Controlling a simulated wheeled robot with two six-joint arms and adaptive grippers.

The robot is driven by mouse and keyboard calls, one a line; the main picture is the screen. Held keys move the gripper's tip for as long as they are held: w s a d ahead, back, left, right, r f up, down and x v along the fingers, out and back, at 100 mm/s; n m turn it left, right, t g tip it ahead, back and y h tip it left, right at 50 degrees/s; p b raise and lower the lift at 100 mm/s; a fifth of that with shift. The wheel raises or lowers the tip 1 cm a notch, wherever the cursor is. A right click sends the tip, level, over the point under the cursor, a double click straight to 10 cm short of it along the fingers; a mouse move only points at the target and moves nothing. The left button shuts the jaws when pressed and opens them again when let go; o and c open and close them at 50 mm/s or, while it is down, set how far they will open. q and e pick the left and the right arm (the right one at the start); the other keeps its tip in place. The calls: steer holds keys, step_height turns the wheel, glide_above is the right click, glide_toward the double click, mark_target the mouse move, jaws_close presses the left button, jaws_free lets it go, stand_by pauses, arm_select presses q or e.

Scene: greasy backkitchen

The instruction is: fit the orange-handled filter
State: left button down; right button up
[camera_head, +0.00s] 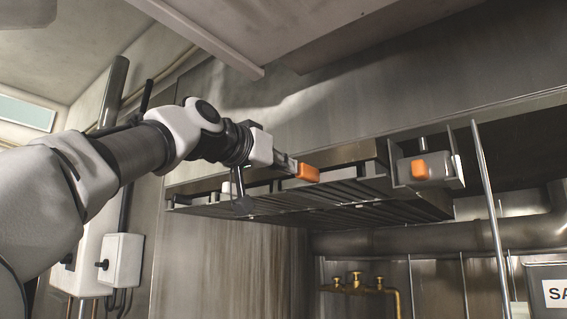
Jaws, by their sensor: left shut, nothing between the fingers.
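A dark slatted filter panel (335,207) lies nearly level under the front of the steel hood. An orange handle (307,172) shows at its near edge, left of the middle. A second orange block (418,168) sits on a grey bracket at the hood's right. My left gripper (287,163) reaches in from the left, just left of the first orange handle. It is shut with nothing held. Whether its fingertips touch the handle I cannot tell. My right gripper is out of view.
The steel hood (330,100) hangs above the filter. A thin upright metal rod (489,205) stands at right. Brass valves (356,282) and a thick pipe (390,240) are below. A white wall box (120,262) is at lower left.

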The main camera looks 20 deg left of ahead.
arm_select(q)
steer(key=shift+w, duration=0.1)
steer(key=s+r, duration=0.1)
steer(key=s+a+r, duration=0.1)
steer(key=s, duration=0.1)
stand_by(1.4)
steer(key=shift+s, duration=0.25)
